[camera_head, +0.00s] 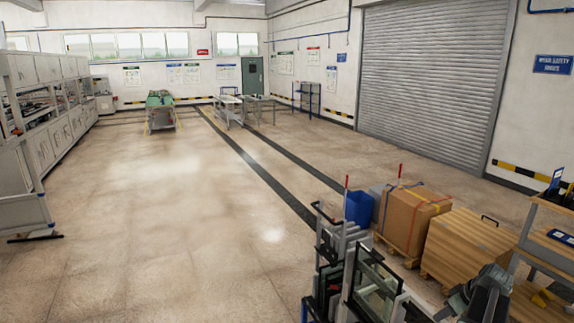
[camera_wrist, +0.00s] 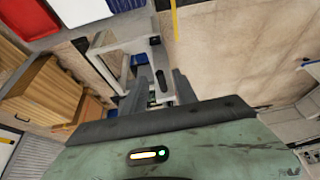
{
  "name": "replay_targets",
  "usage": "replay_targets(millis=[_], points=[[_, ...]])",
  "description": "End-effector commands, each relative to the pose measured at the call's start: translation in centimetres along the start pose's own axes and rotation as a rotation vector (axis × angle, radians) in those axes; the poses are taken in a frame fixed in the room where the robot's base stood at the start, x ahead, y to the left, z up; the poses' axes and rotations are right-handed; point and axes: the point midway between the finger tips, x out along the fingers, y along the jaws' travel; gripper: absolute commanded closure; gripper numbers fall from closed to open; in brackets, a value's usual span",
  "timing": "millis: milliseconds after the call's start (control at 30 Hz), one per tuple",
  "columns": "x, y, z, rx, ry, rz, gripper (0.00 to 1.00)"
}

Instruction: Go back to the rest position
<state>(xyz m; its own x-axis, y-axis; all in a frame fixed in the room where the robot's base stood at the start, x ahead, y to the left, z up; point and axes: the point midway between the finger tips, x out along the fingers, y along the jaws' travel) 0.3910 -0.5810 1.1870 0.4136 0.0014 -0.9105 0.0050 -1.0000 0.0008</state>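My gripper (camera_wrist: 165,84) shows in the wrist view beyond the green wrist housing. Its two dark fingers stand apart, and I see nothing held between them. Grey frame parts show behind and around the fingers; I cannot tell how far off they are. In the head view, dark grey machinery at the lower right may be part of my arm, but the fingers cannot be made out there.
A rack with upright panels (camera_head: 335,250) stands close by at the bottom. A blue bin (camera_head: 358,208) stands beside the boxes. Open floor (camera_head: 160,230) lies left.

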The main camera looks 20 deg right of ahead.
Motion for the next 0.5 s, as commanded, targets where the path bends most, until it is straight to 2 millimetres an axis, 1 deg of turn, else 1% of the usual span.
replay_targets(millis=[33,167,267,367,467,500], points=[[0.9,-0.6,-0.8,-0.017,0.001,-0.008,0.66],[2.3,-1.8,-2.3,-0.047,0.001,-0.022,0.66],[3.6,-3.0,-3.7,-0.077,0.001,-0.036,0.66],[5.2,-4.7,-5.5,-0.116,0.001,-0.053,0.66],[7.1,-7.0,-7.5,-0.163,0.001,-0.075,0.66],[7.9,-8.1,-8.4,-0.185,0.001,-0.084,0.66]])
